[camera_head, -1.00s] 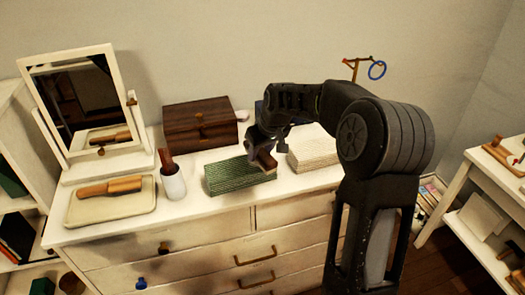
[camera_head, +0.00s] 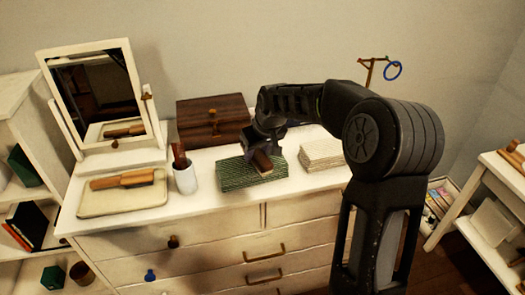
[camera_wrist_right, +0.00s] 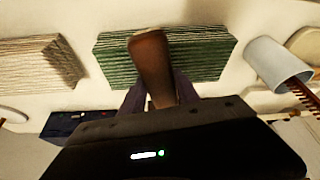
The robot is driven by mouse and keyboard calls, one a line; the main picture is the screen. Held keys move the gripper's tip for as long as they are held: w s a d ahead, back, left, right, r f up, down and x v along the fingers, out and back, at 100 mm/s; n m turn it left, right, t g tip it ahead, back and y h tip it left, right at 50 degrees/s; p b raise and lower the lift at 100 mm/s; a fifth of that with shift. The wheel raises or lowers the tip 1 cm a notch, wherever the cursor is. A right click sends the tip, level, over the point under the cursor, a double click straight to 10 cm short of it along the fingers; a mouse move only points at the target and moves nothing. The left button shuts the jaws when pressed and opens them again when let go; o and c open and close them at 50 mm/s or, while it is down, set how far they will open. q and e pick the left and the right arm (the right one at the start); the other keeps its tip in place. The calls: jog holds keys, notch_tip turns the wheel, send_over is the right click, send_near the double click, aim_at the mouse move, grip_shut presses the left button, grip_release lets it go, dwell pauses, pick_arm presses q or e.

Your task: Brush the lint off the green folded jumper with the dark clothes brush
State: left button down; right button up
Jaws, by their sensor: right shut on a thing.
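The green folded jumper (camera_head: 234,178) lies on the white dresser top. It also shows in the right wrist view (camera_wrist_right: 205,58). My right gripper (camera_head: 264,145) is shut on a dark brown brush (camera_head: 262,162) above the right part of the jumper. In the wrist view the brush (camera_wrist_right: 152,65) sticks out from between the fingers (camera_wrist_right: 156,98) and covers part of the jumper. I cannot tell whether its underside touches the knit, and no lint can be made out. My left gripper is out of view.
A cream folded knit (camera_head: 320,155) lies right of the jumper. A white cup (camera_head: 185,179) with a brown-handled item stands to its left. A tray (camera_head: 95,208) holds a lighter wooden brush (camera_head: 122,180). A dark wooden box (camera_head: 212,118) and a mirror (camera_head: 95,95) stand behind.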

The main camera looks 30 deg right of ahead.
aim_at(239, 163)
jog(key=shift+w+a, duration=0.25)
jog(key=shift+a, duration=0.55)
jog(key=shift+r, duration=0.1)
jog(key=shift+w+a+f, duration=0.1)
jog(key=shift+w+a, duration=0.1)
jog(key=shift+a, duration=0.65)
jog(key=shift+w+a+f, duration=0.1)
jog(key=shift+w+a, duration=0.05)
jog(key=shift+a, duration=0.7)
jog(key=shift+d, duration=0.1)
jog(key=shift+s+d+r, duration=0.15)
jog(key=shift+s+d, duration=0.05)
jog(key=shift+d, duration=0.65)
jog(key=shift+s+d+r, duration=0.1)
jog(key=shift+s+d, duration=0.1)
jog(key=shift+d, duration=0.6)
